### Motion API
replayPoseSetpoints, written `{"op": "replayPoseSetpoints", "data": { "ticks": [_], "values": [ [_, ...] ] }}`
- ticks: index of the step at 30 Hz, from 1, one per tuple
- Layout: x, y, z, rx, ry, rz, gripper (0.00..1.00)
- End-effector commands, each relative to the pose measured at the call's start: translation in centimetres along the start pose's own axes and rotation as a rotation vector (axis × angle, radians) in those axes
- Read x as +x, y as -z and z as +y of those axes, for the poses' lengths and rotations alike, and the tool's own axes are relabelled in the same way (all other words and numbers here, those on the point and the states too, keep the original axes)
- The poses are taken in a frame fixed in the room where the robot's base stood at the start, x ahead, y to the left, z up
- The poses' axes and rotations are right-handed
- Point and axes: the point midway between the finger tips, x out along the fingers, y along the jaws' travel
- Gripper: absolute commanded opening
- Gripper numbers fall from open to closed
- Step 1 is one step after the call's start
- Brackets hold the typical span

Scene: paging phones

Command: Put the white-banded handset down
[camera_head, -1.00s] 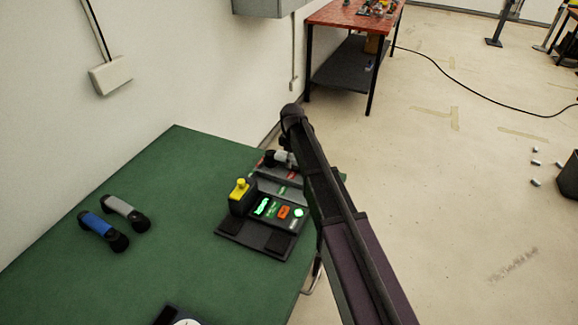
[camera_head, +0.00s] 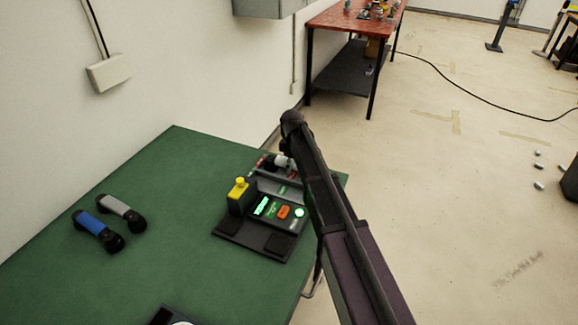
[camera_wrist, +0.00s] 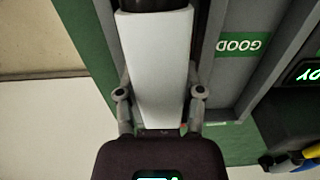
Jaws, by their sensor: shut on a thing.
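The white-banded handset shows its smooth white band (camera_wrist: 155,60) in the wrist view, with one dark end at the top edge. My gripper (camera_wrist: 158,95) is shut on this band, one finger on each side. In the head view the white band (camera_head: 281,161) shows at the far end of the grey trays (camera_head: 270,187), and my arm hides most of my gripper. In the wrist view the handset is beside a tray strip labelled GOOD (camera_wrist: 243,45). I cannot tell whether it touches the surface below.
A dark console (camera_head: 262,230) with a lit green display and yellow knob stands nearer on the green table (camera_head: 190,180). A blue handset (camera_head: 98,230) and a grey-banded handset (camera_head: 121,211) lie at left. The table between them is clear. A wall rises behind.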

Motion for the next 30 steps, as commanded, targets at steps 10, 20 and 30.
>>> {"op": "replayPoseSetpoints", "data": {
  "ticks": [10, 20, 30],
  "values": [
    [0.2, -0.1, 0.0, 0.001, 0.000, 0.000, 0.84],
    [0.1, -0.1, 0.1, 0.001, 0.000, 0.000, 0.84],
    [-1.3, -0.1, 0.1, 0.002, 0.000, 0.000, 0.84]
  ]
}}
